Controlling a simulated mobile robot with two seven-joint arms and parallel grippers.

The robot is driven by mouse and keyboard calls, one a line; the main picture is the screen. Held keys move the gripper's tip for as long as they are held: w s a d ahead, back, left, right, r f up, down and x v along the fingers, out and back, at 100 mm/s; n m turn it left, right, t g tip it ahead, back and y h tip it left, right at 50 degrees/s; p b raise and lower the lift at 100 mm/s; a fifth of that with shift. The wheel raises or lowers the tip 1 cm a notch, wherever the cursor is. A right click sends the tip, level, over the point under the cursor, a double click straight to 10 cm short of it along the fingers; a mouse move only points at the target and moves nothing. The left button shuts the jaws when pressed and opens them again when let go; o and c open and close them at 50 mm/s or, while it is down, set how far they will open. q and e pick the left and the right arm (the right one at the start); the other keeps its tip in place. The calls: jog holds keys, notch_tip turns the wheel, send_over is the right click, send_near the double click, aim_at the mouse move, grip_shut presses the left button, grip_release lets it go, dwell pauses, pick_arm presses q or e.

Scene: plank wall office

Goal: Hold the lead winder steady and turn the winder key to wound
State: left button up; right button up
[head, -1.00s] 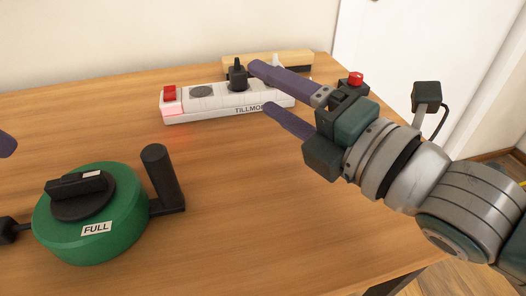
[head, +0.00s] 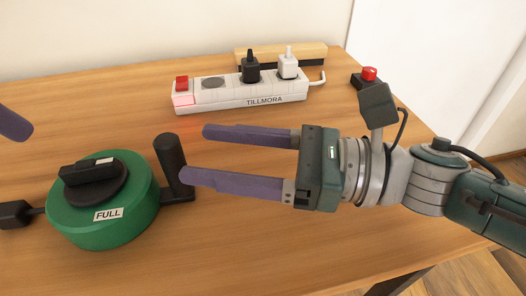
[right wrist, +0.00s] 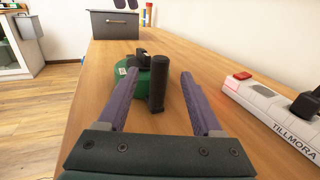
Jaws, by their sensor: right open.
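The lead winder (head: 125,223) is a green drum with a "FULL" label, at the left of the desk in the head view. Its black key (head: 88,171) lies across the dark hub on top. A black upright handle (head: 172,160) stands on an arm at its right side. My right gripper (head: 194,153) is open and empty, its purple fingers pointing left with the tips close to the handle. In the right wrist view the handle (right wrist: 159,83) appears between the fingers, in front of the green drum. Of my left gripper, only a purple fingertip (head: 14,124) shows at the left edge.
A white power strip (head: 215,101) with a lit red switch and two plugs, one black and one white, lies behind my right gripper. A wooden block (head: 300,54) and a small box with a red button (head: 369,74) are farther back. The front middle desk is clear.

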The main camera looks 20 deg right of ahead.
aim_at(179, 149)
jog(key=shift+x, duration=1.7)
grip_shut()
